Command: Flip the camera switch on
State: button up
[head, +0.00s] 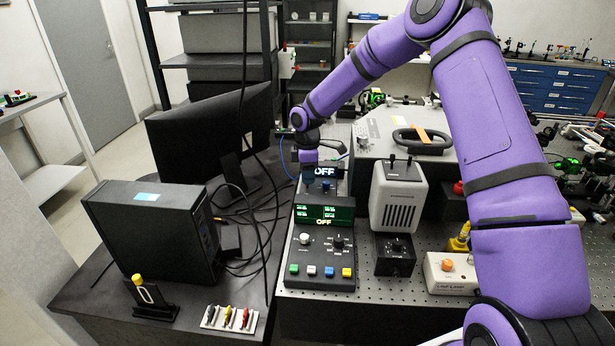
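No label that I can read marks a camera switch. A small dark box with a lit OFF display (323,171) stands at the back of the bench's left side. In front of it is a black control box (318,278) with a green readout, a second OFF display, knobs and coloured buttons. My gripper (318,157) is at the rear OFF box, just above or behind it. Its fingers are small and partly hidden, so I cannot tell whether they are open or touching the box.
A black computer (158,230) and monitor (211,133) stand left. A grey vented unit (397,196) and lamp box (450,273) stand right.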

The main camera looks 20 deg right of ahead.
jog(key=shift+f, duration=0.5)
grip_shut()
jog(key=shift+s+a, duration=0.1)
jog(key=shift+s, duration=0.05)
jog(key=shift+s+a+t+h, duration=0.15)
jog(key=shift+t+h, duration=0.1)
jog(key=shift+t, duration=0.25)
jog(key=shift+s+t+h, duration=0.15)
jog(key=shift+t+h, duration=0.1)
jog(key=shift+t, duration=0.25)
jog(key=shift+s+a+t+h, duration=0.15)
jog(key=shift+s+t+h, duration=0.15)
jog(key=shift+t, duration=0.5)
jog(key=shift+s+f+t+h, duration=0.2)
jog(key=shift+s+t+h, duration=0.15)
jog(key=shift+t, duration=0.55)
grip_release()
